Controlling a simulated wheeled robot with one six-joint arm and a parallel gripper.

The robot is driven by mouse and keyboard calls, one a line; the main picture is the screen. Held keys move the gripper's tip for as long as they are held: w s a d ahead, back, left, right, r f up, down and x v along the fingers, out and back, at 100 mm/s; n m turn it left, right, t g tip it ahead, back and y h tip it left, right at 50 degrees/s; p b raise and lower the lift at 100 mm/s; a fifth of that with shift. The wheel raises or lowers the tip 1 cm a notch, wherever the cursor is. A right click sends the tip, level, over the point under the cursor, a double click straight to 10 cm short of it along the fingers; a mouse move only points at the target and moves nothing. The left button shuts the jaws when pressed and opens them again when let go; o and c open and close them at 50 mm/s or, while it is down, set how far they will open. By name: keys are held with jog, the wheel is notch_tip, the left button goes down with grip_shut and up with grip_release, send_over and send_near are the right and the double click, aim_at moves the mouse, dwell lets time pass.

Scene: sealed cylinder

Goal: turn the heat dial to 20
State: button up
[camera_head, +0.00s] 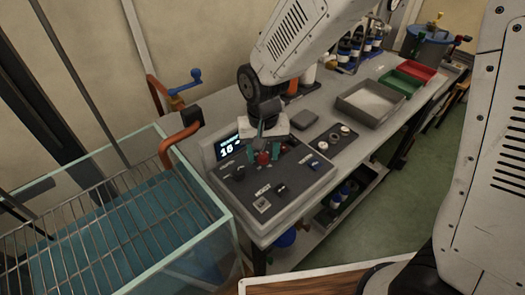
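A grey control box (290,196) sits on the bench, with a lit display (229,147) that seems to read 15 or 16; the last digit is unclear. A red dial (263,159) is on the box's top panel, just right of the display. My gripper (264,153) points down at this dial, with one teal fingertip on each side of it. The picture is too small to tell whether the fingers touch the dial. Black knobs show nearer on the panel, at left (239,172) and at front (281,189). The dial's pointer is hidden or too small to read.
A glass tank (190,240) with a wire rack and blue water stands left of the box. A grey tray (369,104), a green tray (400,82) and a red tray (416,70) stand farther right on the bench. Bottles (349,47) stand behind my arm.

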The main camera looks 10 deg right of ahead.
aim_at(263, 156)
notch_tip(263, 156, up, 8)
jog(key=shift+f, duration=0.1)
dwell(0.6)
dwell(0.3)
jog(key=s+d+r, duration=0.6)
jog(key=s+d, duration=0.3)
jog(key=d, duration=0.1)
jog(key=s+d+r+t, duration=0.1)
jog(key=s+d+r, duration=0.4)
jog(key=s+d, duration=0.5)
jog(key=shift+s+d+r, duration=0.3)
jog(key=shift+d+r, duration=0.05)
dwell(0.7)
